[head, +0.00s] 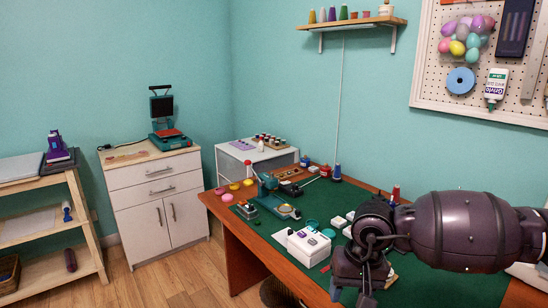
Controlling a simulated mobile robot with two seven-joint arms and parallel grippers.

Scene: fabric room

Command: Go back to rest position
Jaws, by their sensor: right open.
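My right arm comes in from the right over the work table. My right gripper (364,290) hangs above the table's front part, pointing down, open. Its fingertips are close to the bottom edge of the picture. I see nothing between its fingers. A white box (308,246) with small items on top stands on the green mat (262,226), just left of the gripper and apart from it as far as I can tell. My left gripper is not in view.
The wooden table (232,218) carries tools, small pots and bottles. A white cabinet (156,192) with a heat press (168,130) stands at the back left. A wooden shelf rack (40,212) is at far left. The floor (190,280) between them is clear.

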